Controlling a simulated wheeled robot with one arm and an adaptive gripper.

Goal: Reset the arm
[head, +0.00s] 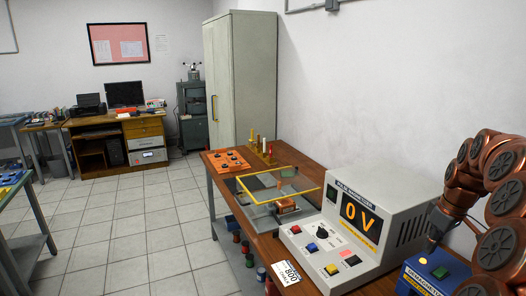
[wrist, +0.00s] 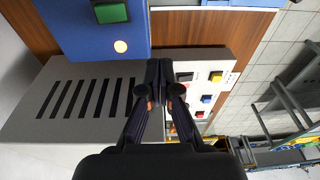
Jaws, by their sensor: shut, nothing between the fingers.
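My arm, with copper-coloured joints, comes in from the right edge of the head view. My gripper (head: 433,243) points down there, close to the blue box (head: 411,283) on the right part of the table. In the wrist view my gripper (wrist: 159,68) has its fingers together with nothing between them. The blue box (wrist: 85,38) shows at the upper left of that view, with a green button (wrist: 111,12) and a round light (wrist: 120,46). The fingertips appear in front of the grey pulse magnetizer (wrist: 75,88). I cannot tell how far above the table they are.
The pulse magnetizer (head: 386,222) reads 0V and has several coloured buttons. Left of it are a yellow-framed tray (head: 268,203) and an orange board (head: 228,160) on the wooden table (head: 290,245). A tall cabinet (head: 240,75) stands behind. The tiled floor (head: 150,215) at left is clear.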

